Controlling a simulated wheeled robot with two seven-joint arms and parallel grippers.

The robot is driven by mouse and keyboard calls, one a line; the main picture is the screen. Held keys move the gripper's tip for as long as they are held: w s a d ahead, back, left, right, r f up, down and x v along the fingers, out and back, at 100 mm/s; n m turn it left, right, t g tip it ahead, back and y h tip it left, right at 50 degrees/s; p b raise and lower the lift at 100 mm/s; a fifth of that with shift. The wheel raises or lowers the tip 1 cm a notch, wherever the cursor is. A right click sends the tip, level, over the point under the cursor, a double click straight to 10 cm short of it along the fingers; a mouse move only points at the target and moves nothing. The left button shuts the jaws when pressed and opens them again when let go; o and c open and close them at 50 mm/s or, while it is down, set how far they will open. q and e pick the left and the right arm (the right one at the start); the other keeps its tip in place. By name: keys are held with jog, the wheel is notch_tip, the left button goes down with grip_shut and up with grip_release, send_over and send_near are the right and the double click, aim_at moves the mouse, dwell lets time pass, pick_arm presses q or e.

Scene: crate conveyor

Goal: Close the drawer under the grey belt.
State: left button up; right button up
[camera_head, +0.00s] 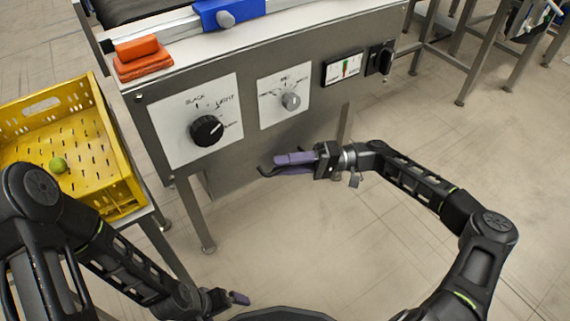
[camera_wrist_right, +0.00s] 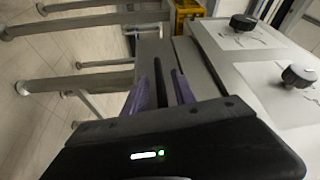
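Under the grey control housing (camera_head: 255,120) of the belt, a plain grey metal face (camera_head: 235,178) is visible in the head view; it appears to be the drawer, and how far it stands out I cannot tell. My right gripper (camera_head: 277,165) is in front of this face, its purple fingers pointing left. A dark curved piece shows at its tips, possibly the drawer's handle; contact is unclear.
A yellow crate (camera_head: 118,160) with a green ball (camera_head: 58,165) stands at the left. Orange blocks (camera_head: 142,60) lie on top. Table legs stand below; open floor lies in front.

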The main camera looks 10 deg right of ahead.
jog(key=shift+d, duration=0.1)
jog(key=d, duration=0.7)
jog(key=shift+d+f+p, duration=0.3)
jog(key=shift+d, duration=0.05)
jog(key=shift+s, duration=0.15)
